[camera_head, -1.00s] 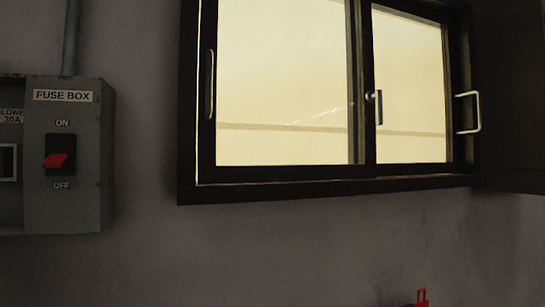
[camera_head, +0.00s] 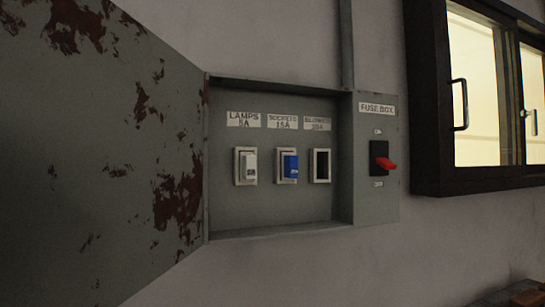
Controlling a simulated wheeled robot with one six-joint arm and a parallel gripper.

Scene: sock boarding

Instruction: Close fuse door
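The fuse door (camera_head: 95,150) is a large grey metal panel with rusty red-brown patches, standing open and filling the left of the view. Its right edge meets the left side of the grey fuse box (camera_head: 270,205) on the wall. Inside the open box are a white fuse (camera_head: 250,167) under "LAMPS 5A", a blue fuse (camera_head: 290,166) in the middle slot, and a dark, empty-looking right slot (camera_head: 321,166). A red switch handle (camera_head: 386,163) sits on the box's right part, between the ON and OFF labels. My gripper is not in view.
A dark-framed window (camera_head: 430,100) with metal handles is on the wall to the right. A conduit (camera_head: 346,45) runs up from the box. A dark reddish object (camera_head: 520,294) shows at the lower right corner. The wall below the box looks clear.

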